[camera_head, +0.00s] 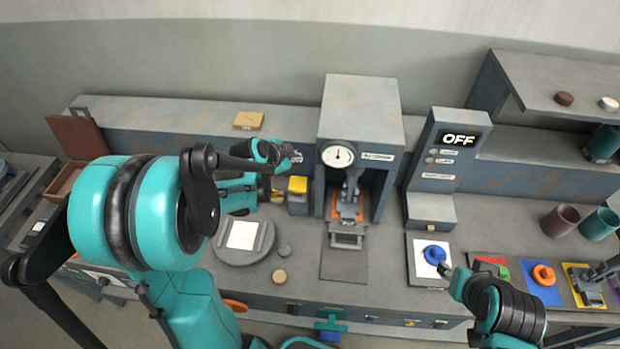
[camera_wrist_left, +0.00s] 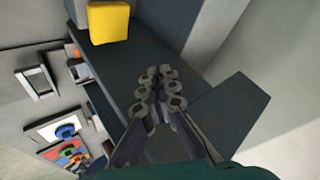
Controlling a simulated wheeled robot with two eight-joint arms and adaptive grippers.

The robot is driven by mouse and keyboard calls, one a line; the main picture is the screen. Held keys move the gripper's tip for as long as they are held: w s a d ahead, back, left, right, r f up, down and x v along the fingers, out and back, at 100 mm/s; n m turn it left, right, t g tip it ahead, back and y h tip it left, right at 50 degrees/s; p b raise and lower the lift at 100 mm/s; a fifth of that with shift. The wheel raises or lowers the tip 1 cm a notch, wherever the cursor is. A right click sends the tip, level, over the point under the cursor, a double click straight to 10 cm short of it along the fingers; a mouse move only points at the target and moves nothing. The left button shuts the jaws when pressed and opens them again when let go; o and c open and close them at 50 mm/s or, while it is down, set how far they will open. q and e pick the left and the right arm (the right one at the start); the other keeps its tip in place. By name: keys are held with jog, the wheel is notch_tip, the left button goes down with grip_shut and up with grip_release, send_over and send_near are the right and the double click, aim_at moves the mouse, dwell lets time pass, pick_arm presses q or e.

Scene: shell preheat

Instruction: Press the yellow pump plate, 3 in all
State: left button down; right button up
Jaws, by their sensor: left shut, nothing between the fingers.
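The yellow pump plate (camera_head: 298,184) tops a small grey block just left of the press in the head view. It also shows as a yellow block (camera_wrist_left: 109,22) at the top of the left wrist view. My left gripper (camera_head: 290,155) hangs above and slightly behind the plate in the head view, apart from it as far as I can tell. In the left wrist view the fingers (camera_wrist_left: 163,90) are shut and empty, with the plate up and to their left. My right arm (camera_head: 508,310) is at the lower right; its fingers cannot be made out clearly.
The press (camera_head: 360,105) with its round gauge (camera_head: 338,155) stands right of the plate. A grey control post reads OFF (camera_head: 458,138). A round turntable (camera_head: 262,242) with a white square is in front. Coloured mats and two cups (camera_head: 560,221) are at the right.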

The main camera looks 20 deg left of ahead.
aim_at(297, 184)
pick_arm(q)
jog(key=shift+f, duration=0.1)
notch_tip(297, 184, down, 9)
jog(key=b, duration=0.7)
dwell(1.4)
jog(key=shift+f+b, duration=0.3)
jog(key=shift+b, duration=0.25)
jog(key=shift+f+b, duration=1.55)
jog(key=shift+f, duration=0.1)
dwell(1.1)
jog(key=shift+r, duration=0.2)
jog(key=shift+r+p, duration=1.6)
jog(key=shift+r, duration=0.3)
